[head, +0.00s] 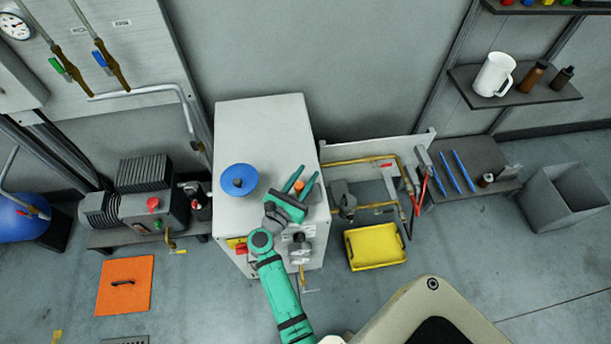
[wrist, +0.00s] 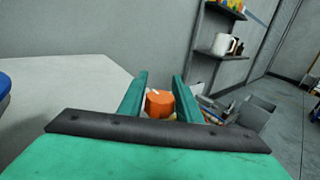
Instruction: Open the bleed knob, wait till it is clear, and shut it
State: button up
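An orange knob (head: 299,185) shows at the right side of the white cabinet's top, and it also shows in the wrist view (wrist: 159,103). It has a pale mark on its upper left in the wrist view. I cannot read a label naming it the bleed knob. My gripper (head: 308,171) has its two green fingers apart, one on each side of the knob. The fingers also flank it in the wrist view (wrist: 160,76). I cannot tell whether they touch it. The knob's base is hidden behind the gripper.
A blue round handwheel (head: 239,180) sits on the white cabinet (head: 262,115), left of my gripper. A yellow tray (head: 375,247) lies on the floor to the right. Pipes (head: 352,161) run along the wall behind it. A pump with a red knob (head: 153,203) stands at left.

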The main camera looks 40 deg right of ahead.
jog(key=c, duration=0.6)
jog(key=shift+o, duration=0.2)
